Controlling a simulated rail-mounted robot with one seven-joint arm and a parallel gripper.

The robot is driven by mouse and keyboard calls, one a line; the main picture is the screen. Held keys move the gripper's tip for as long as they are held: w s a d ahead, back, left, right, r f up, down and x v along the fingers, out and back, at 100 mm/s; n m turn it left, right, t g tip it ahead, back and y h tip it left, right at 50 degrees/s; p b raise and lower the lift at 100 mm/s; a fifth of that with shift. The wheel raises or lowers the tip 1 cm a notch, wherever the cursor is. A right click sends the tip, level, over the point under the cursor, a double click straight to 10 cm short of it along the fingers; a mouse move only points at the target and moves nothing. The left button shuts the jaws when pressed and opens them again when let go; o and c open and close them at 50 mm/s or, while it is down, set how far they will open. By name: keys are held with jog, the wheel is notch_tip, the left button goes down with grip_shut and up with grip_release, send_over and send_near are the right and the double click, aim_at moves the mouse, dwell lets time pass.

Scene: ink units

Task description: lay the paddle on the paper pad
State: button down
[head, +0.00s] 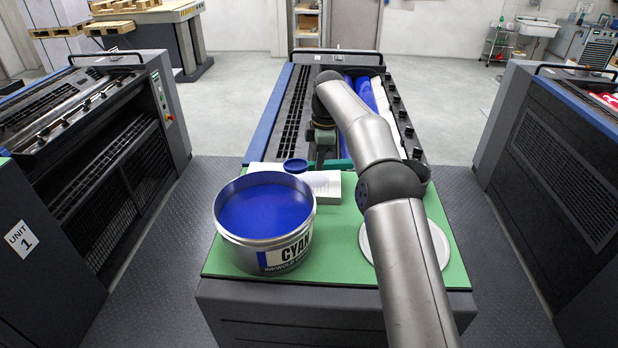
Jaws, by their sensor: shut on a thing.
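The paddle has a round blue-inked end (295,165) and a teal handle (341,164). My gripper (321,162) is shut on the paddle near its handle; the fingertips are small and partly hidden. The paper pad (325,184) is white and lies on the green top behind the ink tin. The paddle appears over or on the pad; I cannot tell whether it touches it. The tin partly hides the pad's left side.
An open tin of blue ink (265,222), labelled CYAN, stands at the front left of the green mat (340,250). A pale round lid (436,243) lies at the right, partly behind my arm. Behind the mat are the press unit's rollers (366,92). Other units stand left and right.

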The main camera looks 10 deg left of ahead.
aim_at(319, 186)
jog(key=shift+f+p, duration=0.45)
jog(key=shift+f, duration=2.6)
jog(key=shift+f, duration=0.1)
jog(key=c, duration=1.3)
grip_release()
